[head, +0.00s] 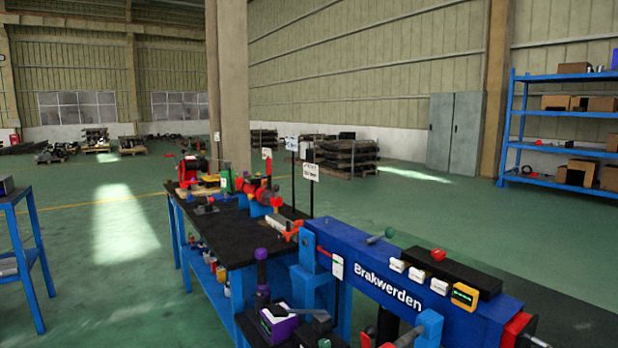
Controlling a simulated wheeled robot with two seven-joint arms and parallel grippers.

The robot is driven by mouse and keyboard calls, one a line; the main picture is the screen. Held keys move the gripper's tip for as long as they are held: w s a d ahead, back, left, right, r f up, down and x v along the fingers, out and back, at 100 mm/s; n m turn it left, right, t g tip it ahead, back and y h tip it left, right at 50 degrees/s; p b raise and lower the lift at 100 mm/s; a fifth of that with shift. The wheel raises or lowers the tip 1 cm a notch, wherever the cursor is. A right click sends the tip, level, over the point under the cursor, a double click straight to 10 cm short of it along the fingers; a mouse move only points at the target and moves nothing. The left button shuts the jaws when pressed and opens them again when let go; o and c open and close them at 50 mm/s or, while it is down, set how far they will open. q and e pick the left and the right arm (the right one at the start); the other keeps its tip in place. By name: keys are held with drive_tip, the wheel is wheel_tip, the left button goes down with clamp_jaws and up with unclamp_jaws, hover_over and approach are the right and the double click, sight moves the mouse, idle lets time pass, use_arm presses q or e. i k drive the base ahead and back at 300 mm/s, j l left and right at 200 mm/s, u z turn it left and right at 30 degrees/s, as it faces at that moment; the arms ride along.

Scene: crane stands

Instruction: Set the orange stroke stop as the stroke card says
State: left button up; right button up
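A small orange-red piece (294,231), which may be the stroke stop, sits at the left end of the blue machine (335,240) marked "Brakwerden". A pale bar (277,226) reaches left from it over the dark bench. Its setting cannot be read at this size. A white card (338,267) hangs on the machine's front, and white signs (310,172) stand on black posts behind the bench. I cannot tell which is the stroke card, and their text is too small to read. Neither of my grippers shows in the head view.
The dark-topped bench (225,235) holds red and blue tools at its far end. A purple box (279,325) stands at the near front. White blocks and a yellow display (465,296) are on the machine. A blue table (15,200) is at left; green floor between is clear.

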sight(288, 230)
drive_tip(key=i+j+z, duration=0.25)
drive_tip(key=i+j, duration=0.15)
drive_tip(key=j, duration=0.2)
drive_tip(key=i+j+z, duration=0.1)
drive_tip(key=j, duration=0.25)
drive_tip(key=i+j+z, duration=0.15)
drive_tip(key=j, duration=0.2)
drive_tip(key=i+j+z, duration=0.4)
drive_tip(key=j, duration=0.4)
drive_tip(key=i+j+z, duration=0.25)
drive_tip(key=j+z, duration=0.15)
drive_tip(key=j, duration=0.4)
drive_tip(key=i+j+z, duration=0.1)
drive_tip(key=j+z, duration=0.3)
drive_tip(key=j, duration=0.5)
drive_tip(key=j+z, duration=0.4)
drive_tip(key=j, duration=0.55)
